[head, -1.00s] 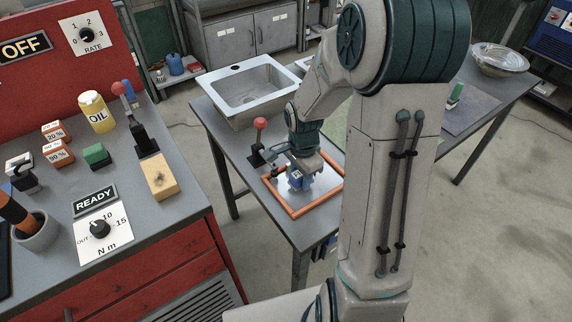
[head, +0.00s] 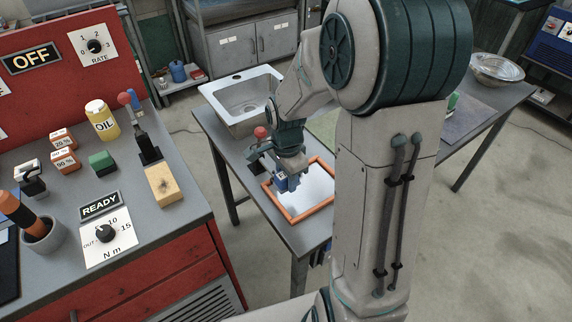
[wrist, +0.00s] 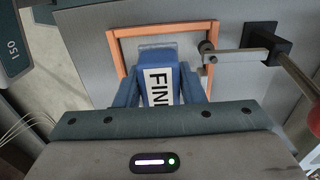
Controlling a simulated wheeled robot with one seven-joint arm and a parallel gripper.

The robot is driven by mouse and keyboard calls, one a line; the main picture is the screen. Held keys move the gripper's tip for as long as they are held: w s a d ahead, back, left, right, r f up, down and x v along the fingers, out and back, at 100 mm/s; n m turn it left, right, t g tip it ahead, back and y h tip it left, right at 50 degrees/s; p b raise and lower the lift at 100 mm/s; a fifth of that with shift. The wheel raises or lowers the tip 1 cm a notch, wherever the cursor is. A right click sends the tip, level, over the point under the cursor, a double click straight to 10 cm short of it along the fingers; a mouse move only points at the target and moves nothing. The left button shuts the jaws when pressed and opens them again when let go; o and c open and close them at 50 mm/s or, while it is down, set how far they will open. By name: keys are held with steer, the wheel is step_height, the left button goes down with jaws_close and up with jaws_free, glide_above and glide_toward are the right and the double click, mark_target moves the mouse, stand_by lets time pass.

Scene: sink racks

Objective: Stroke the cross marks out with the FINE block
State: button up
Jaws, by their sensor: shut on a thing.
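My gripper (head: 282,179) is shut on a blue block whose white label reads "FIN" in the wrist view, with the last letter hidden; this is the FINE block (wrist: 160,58). In the head view the block (head: 281,186) is at the left side of the orange frame (head: 318,210). The pale plate (head: 317,186) lies inside the frame. I cannot tell whether the block touches the plate. No cross marks can be made out; my gripper and the block hide part of the plate.
A red-knobbed lever (head: 261,132) on a black base (wrist: 262,42) stands close beside the frame, with a grey clamp arm (wrist: 235,57) reaching over its edge. A sink (head: 243,100) is behind.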

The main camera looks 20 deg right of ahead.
steer(key=shift+r+p, duration=0.7)
steer(key=shift+r, duration=0.7)
